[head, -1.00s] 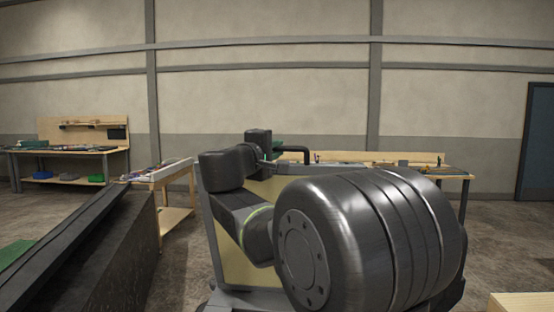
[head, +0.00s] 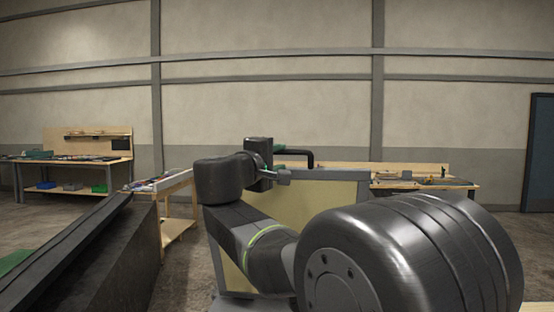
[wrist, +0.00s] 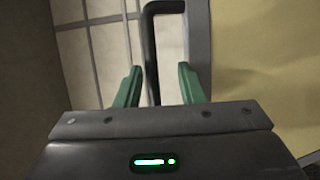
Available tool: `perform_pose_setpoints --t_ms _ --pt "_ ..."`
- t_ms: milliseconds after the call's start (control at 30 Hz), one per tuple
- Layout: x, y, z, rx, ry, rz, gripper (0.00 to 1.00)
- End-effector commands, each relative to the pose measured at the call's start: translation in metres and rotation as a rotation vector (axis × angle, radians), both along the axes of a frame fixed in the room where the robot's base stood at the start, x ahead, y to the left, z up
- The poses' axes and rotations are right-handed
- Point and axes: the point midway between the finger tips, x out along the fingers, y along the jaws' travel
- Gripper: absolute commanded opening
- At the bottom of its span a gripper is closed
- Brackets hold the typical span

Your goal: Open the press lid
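A pale yellow panel (head: 335,192) in a grey frame stands upright ahead of me, partly hidden by my arm. It seems to be the press lid. A black bar handle (head: 309,156) sticks out at its top. In the wrist view the handle (wrist: 150,45) rises beside the frame, left of the yellow surface (wrist: 265,60). My gripper (wrist: 160,84) is open, with its green fingers apart on either side of the handle's lower end. Gaps show on both sides. In the head view my gripper (head: 283,163) is small, close by the handle.
A long dark beam-like surface (head: 85,250) runs along the left. A small wooden table (head: 172,183) stands behind it. Workbenches line the back left (head: 90,156) and back right (head: 425,183).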

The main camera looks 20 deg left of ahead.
Motion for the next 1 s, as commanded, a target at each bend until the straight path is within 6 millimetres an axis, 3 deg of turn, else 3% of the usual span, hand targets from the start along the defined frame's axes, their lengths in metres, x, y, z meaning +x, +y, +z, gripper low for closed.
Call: perform_pose_setpoints --t_ms 267,700,1000 --pt "0.000 0.000 0.016 0.003 -0.003 0.000 0.35" --pt "0.000 0.001 0.089 0.002 -0.001 0.001 0.35" --pt "0.000 0.000 0.100 0.000 0.000 0.000 0.35"
